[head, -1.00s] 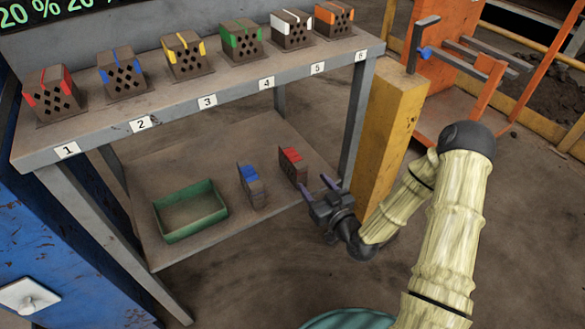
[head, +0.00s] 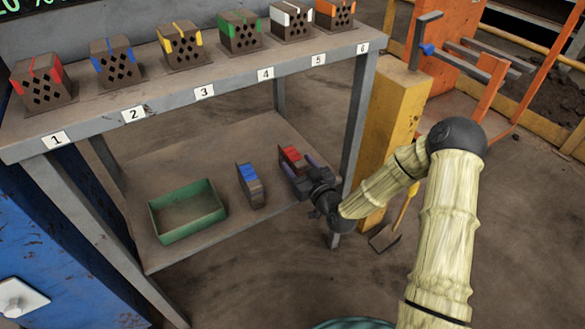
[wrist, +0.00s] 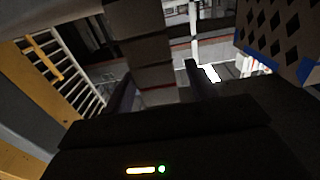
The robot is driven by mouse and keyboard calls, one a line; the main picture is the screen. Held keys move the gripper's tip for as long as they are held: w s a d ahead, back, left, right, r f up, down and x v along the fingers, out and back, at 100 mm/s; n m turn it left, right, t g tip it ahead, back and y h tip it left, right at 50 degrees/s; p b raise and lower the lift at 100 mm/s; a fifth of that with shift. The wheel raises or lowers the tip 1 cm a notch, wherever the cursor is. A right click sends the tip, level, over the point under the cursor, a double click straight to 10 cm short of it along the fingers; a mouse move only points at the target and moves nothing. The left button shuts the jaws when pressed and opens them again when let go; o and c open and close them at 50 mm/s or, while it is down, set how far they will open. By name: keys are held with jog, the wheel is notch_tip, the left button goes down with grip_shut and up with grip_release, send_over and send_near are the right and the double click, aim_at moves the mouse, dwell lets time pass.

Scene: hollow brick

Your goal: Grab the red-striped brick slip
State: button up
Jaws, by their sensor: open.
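The red-striped brick slip (head: 291,156) stands on the lower shelf, its red top showing. My gripper (head: 299,165) is open at its near right end, and hides part of its lower side. One finger appears in front of the slip and the other to its right; I cannot tell whether they touch it. In the wrist view my gripper (wrist: 160,88) has its two dark fingers apart. A grey-brown ridged block (wrist: 142,45), probably the slip, shows ahead, between and left of the fingers. The blue-striped slip (head: 250,185) stands to the left on the same shelf.
A green tray (head: 187,212) sits on the lower shelf (head: 225,150), left of the slips. The upper shelf (head: 95,118) holds several color-marked hollow bricks above numbered labels. A table leg (head: 357,125) and a yellow post (head: 395,105) stand close right of my gripper.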

aim_at(287, 153)
jog(key=shift+x, duration=1.4)
jog(key=c, duration=1.1)
